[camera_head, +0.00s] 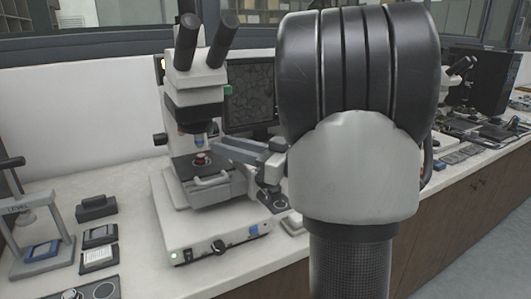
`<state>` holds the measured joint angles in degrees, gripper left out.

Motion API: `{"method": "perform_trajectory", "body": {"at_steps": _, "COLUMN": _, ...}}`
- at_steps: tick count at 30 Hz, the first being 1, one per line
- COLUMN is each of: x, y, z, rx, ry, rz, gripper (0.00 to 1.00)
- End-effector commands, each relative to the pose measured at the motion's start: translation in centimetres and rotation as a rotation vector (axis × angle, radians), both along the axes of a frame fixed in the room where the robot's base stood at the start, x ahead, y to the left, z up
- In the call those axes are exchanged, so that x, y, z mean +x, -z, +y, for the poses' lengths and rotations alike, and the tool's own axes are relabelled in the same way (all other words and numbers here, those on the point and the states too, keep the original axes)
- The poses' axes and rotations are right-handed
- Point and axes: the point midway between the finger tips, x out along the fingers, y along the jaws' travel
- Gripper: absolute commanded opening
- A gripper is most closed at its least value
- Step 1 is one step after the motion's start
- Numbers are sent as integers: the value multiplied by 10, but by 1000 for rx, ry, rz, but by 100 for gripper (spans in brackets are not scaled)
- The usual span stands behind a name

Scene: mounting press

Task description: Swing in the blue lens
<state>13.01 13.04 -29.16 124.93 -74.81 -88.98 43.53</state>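The microscope (200,100) stands left of centre, white with black eyepieces and a dark head. Under its head hang small objectives, and a blue lens (199,140) shows there above the stage. A small round sample (202,160) sits on the stage below it. My gripper (216,147) reaches in from the right, its grey fingers pointing left, close to the right of the blue lens. I cannot tell whether it touches the lens, or whether the fingers are apart. My own large dark and white arm link hides the area right of the microscope.
A monitor (248,100) stands behind the microscope. A press labelled LEVEL (35,230) and small dark trays (99,236) are at the left of the white bench. More equipment fills the right. Bare bench shows between the trays and the microscope base.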

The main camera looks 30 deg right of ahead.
Motion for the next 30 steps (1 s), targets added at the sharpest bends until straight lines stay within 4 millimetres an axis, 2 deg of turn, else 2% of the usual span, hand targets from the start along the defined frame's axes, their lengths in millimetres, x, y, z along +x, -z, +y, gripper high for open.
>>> {"method": "perform_trajectory", "body": {"at_steps": 1, "x": -10, "y": 0, "z": -10, "rx": 1, "ry": 6, "rz": 2, "gripper": 26}}
{"method": "perform_trajectory", "body": {"at_steps": 6, "x": -43, "y": 2, "z": -34, "rx": 1, "ry": 7, "rz": 1, "gripper": 26}}
{"method": "perform_trajectory", "body": {"at_steps": 13, "x": -74, "y": 5, "z": -57, "rx": -1, "ry": 3, "rz": 0, "gripper": 26}}
{"method": "perform_trajectory", "body": {"at_steps": 19, "x": -84, "y": 6, "z": -64, "rx": 0, "ry": 1, "rz": 0, "gripper": 26}}
{"method": "perform_trajectory", "body": {"at_steps": 30, "x": -85, "y": 6, "z": -64, "rx": 0, "ry": 0, "rz": -1, "gripper": 26}}
